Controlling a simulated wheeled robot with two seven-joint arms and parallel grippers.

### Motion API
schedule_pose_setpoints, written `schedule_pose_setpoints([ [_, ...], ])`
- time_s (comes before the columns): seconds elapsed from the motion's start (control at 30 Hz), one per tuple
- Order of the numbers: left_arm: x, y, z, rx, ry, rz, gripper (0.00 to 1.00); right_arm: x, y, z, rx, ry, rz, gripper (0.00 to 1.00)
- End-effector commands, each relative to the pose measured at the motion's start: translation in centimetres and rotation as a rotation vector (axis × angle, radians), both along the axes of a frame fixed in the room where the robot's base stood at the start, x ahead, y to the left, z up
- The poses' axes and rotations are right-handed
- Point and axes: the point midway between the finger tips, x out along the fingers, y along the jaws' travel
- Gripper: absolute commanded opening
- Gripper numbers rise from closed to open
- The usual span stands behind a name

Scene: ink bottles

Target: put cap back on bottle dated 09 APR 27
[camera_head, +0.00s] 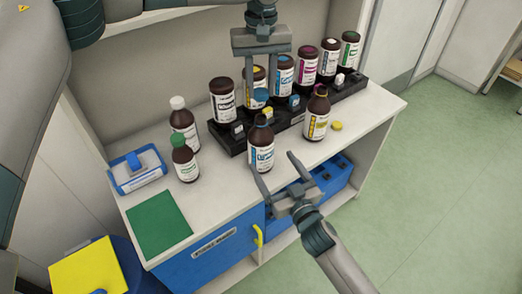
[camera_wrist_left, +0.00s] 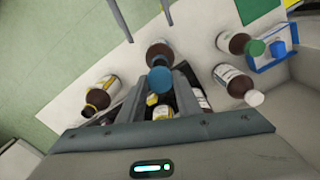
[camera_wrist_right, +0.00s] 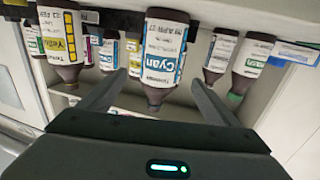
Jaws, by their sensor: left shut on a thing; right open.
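A brown bottle labelled Cyan (camera_head: 262,155) stands upright near the front edge of the counter; its neck is open. It also shows in the right wrist view (camera_wrist_right: 163,50), with a date ending in APR 27; I cannot read the day for sure. My left gripper (camera_head: 261,97) points down and is shut on a blue cap (camera_head: 261,94), held above the neck with a gap. The cap (camera_wrist_left: 160,80) overlaps the bottle in the left wrist view. My right gripper (camera_head: 276,168) is open and empty, at the front of the Cyan bottle, fingers pointing toward it.
An uncapped Yellow bottle (camera_head: 316,117) stands at right beside a yellow cap (camera_head: 337,126). A black rack (camera_head: 233,147) with several bottles stands behind. White-capped (camera_head: 183,121) and green-capped (camera_head: 185,162) bottles are at left. A green mat (camera_head: 158,223) lies front left.

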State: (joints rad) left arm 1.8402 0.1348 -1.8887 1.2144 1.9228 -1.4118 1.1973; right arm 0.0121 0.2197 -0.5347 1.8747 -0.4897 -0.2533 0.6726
Motion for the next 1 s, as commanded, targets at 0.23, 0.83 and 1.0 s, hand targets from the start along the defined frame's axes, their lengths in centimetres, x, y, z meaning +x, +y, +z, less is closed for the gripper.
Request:
schedule_pose_setpoints([
  [0.23,0.0,0.0,0.0,0.000,0.000,0.000,0.10,3.4,1.6,0.1,-0.001,-0.001,0.000,0.84],
  [0.83,0.0,0.0,0.0,0.000,0.000,0.000,0.10,9.1,4.2,0.0,-0.001,0.000,0.000,0.84],
  [1.0,0.0,0.0,0.0,0.000,0.000,0.000,0.10,9.2,4.2,0.0,0.000,0.001,0.000,0.84],
])
